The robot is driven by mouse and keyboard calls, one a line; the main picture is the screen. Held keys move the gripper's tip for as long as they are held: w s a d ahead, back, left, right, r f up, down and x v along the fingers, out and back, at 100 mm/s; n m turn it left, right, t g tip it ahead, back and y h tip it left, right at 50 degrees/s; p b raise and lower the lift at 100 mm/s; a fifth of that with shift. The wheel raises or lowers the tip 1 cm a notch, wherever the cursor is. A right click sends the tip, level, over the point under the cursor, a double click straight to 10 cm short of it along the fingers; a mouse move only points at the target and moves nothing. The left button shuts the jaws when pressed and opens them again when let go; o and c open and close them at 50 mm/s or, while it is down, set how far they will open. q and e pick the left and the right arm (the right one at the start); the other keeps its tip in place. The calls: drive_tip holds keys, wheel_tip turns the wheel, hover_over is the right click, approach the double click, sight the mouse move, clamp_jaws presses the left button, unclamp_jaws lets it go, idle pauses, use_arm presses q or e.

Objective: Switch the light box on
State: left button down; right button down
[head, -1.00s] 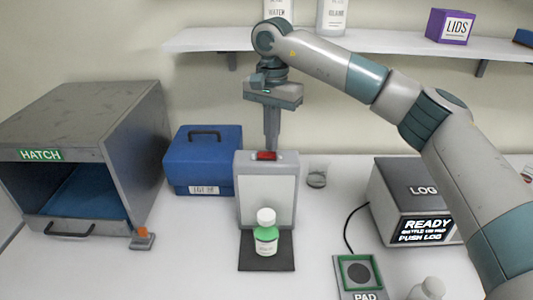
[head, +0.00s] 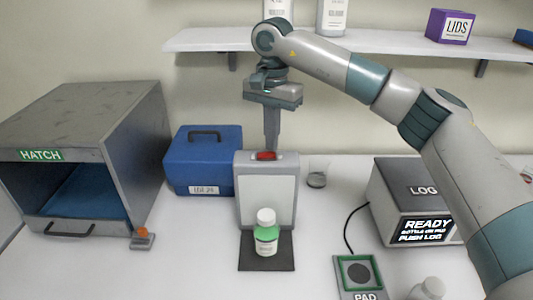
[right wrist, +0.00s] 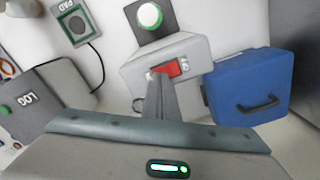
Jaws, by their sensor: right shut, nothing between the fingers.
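The light box (head: 267,200) stands upright in the middle of the table, with a pale, unlit-looking front panel. A red rocker switch (head: 266,156) sits on its top; the switch also shows in the right wrist view (right wrist: 166,69). A bottle with green liquid and a white cap (head: 266,235) stands on the dark base in front of the panel. My right gripper (head: 271,146) is shut and empty, pointing down at the top of the light box, its tips at or just behind the switch. I cannot tell whether they touch it. My left gripper is not in view.
A blue case (head: 203,160) stands left of the light box, and the hatch box (head: 85,150) is further left.

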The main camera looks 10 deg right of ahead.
drive_tip(key=shift+f+b, duration=0.55)
drive_tip(key=shift+f, duration=0.3)
idle(1.0)
drive_tip(key=shift+r, duration=0.15)
drive_tip(key=shift+r+p, duration=1.9)
drive_tip(key=shift+r, duration=1.5)
